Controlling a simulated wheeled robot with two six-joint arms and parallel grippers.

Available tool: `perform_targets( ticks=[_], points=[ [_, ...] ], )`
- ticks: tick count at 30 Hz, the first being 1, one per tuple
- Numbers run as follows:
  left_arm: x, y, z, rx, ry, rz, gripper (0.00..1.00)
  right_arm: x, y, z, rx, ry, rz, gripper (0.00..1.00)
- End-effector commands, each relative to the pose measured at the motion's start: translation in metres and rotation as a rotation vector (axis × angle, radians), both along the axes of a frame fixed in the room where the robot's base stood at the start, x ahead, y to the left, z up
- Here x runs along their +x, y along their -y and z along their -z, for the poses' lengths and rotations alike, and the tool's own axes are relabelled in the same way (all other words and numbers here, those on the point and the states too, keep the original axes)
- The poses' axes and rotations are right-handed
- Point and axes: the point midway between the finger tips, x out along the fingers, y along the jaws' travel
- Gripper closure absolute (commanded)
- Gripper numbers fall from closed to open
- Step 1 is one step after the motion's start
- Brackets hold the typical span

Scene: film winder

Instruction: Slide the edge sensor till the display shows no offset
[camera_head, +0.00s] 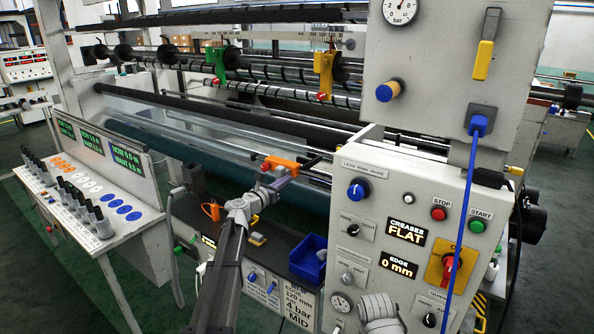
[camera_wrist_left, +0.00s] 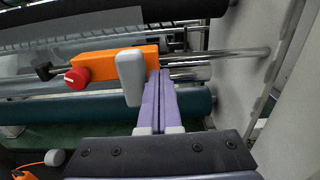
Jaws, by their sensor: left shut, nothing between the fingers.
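The orange edge sensor (camera_head: 279,163) rides on a metal rail at the middle of the machine; in the left wrist view the sensor (camera_wrist_left: 112,65) has a red knob on its left and a grey upright tab (camera_wrist_left: 131,77) at its right part. My left gripper (camera_head: 280,182) is shut and empty. In the left wrist view its purple fingers (camera_wrist_left: 158,88) lie together just right of the grey tab; I cannot tell whether they touch it. The edge display (camera_head: 398,265) on the front panel reads "EDGE 0 mm". My right gripper is not in view.
The control panel (camera_head: 425,195) with its knobs and buttons stands right of my left gripper. A blue cable (camera_head: 461,240) hangs down its front. A blue bin (camera_head: 309,257) sits below the rail. A console (camera_head: 90,190) stands at the left. The rail right of the sensor is bare.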

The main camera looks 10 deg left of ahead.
Motion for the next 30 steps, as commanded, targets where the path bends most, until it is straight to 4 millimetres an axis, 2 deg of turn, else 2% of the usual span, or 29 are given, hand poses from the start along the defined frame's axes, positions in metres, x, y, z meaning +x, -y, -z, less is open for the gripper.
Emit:
perform_targets(
  ticks=[18, 25, 30],
  points=[
    [-0.008, 0.022, 0.000, 0.000, 0.000, 0.000, 1.00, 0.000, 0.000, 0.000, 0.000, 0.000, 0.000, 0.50],
    [-0.010, 0.022, 0.000, 0.000, 0.000, 0.000, 1.00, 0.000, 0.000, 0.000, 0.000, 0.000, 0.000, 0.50],
    [-0.023, 0.018, 0.000, 0.000, 0.000, -0.001, 1.00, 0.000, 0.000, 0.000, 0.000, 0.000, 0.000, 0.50]
  ],
)
